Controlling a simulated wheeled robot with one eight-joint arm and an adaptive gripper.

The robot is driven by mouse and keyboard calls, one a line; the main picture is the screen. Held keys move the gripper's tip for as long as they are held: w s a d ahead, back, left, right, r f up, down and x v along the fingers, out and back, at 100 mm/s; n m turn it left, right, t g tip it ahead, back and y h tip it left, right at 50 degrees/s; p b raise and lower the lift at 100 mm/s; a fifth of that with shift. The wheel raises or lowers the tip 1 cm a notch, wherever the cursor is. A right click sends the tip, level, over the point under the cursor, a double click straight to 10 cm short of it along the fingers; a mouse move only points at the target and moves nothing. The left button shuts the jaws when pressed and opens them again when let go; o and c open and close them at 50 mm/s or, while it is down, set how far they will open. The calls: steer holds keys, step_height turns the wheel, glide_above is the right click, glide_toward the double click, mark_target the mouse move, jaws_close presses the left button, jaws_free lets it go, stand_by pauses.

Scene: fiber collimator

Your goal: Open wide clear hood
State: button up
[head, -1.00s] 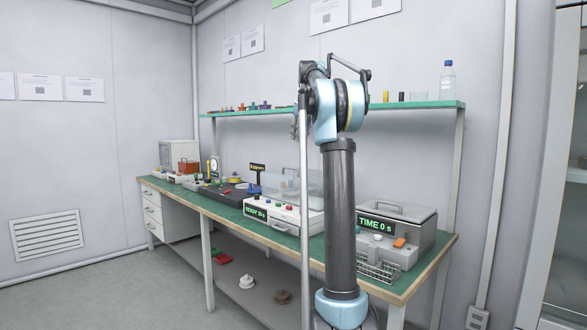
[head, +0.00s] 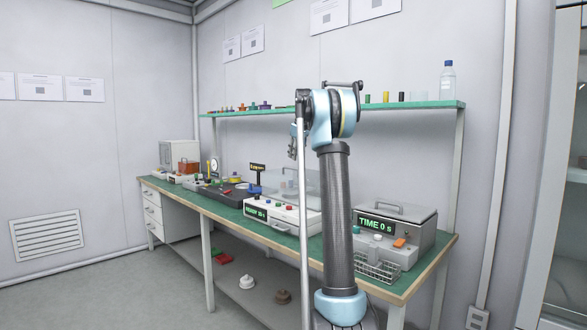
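The wide clear hood (head: 283,181) is a see-through cover on the white machine (head: 283,217) in the middle of the bench. It appears lowered over the machine, and my arm hides its right part. The machine has a green-lit display and several coloured buttons on its front. My gripper (head: 293,149) shows only in small part, left of my arm's upper joint. In the picture it is above the hood, apart from it. Its fingers are too small and hidden to tell whether they are open.
A metal bath with a lid (head: 402,222) and a "TIME 0 s" display stands at the bench's right end, with a wire basket (head: 377,268) in front. A green shelf (head: 415,105) with small parts and a bottle (head: 447,82) runs above. Other devices crowd the bench's left half.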

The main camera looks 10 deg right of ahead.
steer(key=x, duration=0.6)
steer(key=shift+w+f, duration=0.15)
steer(key=shift+f, duration=0.2)
jaws_close()
